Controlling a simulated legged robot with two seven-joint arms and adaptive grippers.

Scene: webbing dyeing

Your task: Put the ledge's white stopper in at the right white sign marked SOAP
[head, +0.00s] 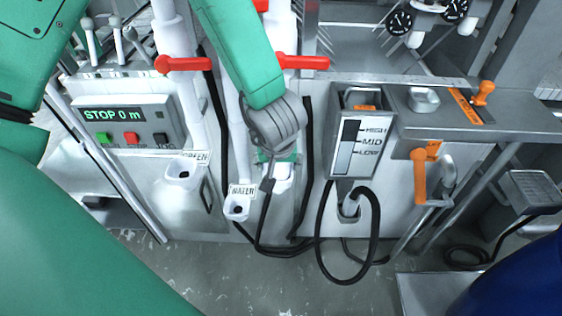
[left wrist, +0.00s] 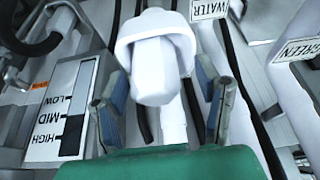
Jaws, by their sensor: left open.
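A white stopper (left wrist: 157,78) stands at a white collared socket (left wrist: 150,20) in the left wrist view. It lies between my left gripper's two blue-padded fingers, with a gap on each side. I cannot tell whether it is fully seated. In the head view my left gripper (head: 277,160) is open and points down at this right-hand white port (head: 279,180), covering part of it. No SOAP sign can be read; the gripper may hide it. The grey ledge (head: 450,127) is at the right. My right gripper is not in view.
Open white ports with a WATER sign (head: 242,190) and another partly readable sign (head: 195,155) stand to the left. Red levers (head: 303,62) stick out above. A HIGH/MID/LOW gauge box (head: 348,148) and a looped black hose (head: 376,225) are close on the right.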

